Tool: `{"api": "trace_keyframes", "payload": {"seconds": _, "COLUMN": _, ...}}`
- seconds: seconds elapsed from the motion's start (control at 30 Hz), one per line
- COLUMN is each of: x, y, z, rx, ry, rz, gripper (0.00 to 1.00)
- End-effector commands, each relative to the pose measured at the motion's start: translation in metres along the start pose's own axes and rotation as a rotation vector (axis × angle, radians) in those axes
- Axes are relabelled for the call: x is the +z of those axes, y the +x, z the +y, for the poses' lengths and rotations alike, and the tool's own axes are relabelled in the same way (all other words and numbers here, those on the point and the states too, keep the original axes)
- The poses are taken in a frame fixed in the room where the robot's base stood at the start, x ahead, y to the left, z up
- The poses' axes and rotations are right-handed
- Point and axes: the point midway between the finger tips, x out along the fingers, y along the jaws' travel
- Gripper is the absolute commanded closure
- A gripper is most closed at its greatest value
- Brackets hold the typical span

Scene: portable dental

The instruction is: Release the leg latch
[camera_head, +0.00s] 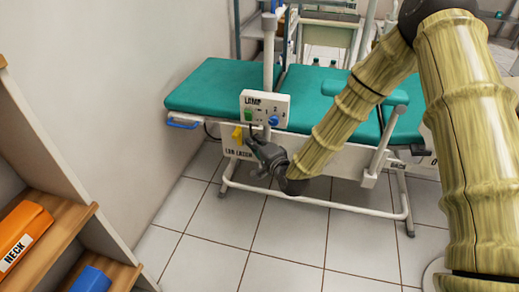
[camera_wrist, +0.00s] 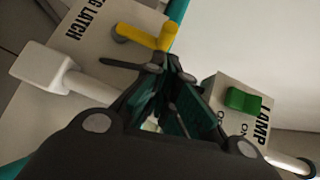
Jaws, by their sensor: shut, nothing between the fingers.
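The leg latch is a yellow lever (camera_head: 237,133) at the left of a white panel (camera_head: 240,153) lettered LATCH, under the front edge of the green dental chair (camera_head: 212,85). In the wrist view the yellow lever (camera_wrist: 145,37) has a long arm and a crosspiece, just beyond my fingertips. My gripper (camera_head: 252,140) is shut and empty, just right of the lever and below the lamp box. In the wrist view my gripper (camera_wrist: 165,64) points toward the lever's right end. Whether the fingertips touch it I cannot tell.
A white lamp box (camera_head: 265,105) with a green switch (camera_wrist: 242,100) and a blue knob (camera_head: 273,121) sits close above my gripper. A blue handle (camera_head: 183,124) is left. A wooden shelf (camera_head: 47,232) holds an orange NECK block (camera_head: 22,238). Tiled floor in front is clear.

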Motion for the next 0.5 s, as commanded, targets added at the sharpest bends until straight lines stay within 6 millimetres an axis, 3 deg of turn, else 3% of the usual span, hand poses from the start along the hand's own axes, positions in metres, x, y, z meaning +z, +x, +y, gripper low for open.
{"api": "trace_keyframes", "payload": {"seconds": 0.2, "x": 0.0, "y": 0.031, "z": 0.001, "rx": -0.001, "ry": -0.002, "rz": -0.001, "gripper": 1.0}}
{"api": "trace_keyframes", "payload": {"seconds": 0.5, "x": 0.001, "y": 0.046, "z": 0.0, "rx": 0.0, "ry": 0.0, "rz": -0.001, "gripper": 1.0}}
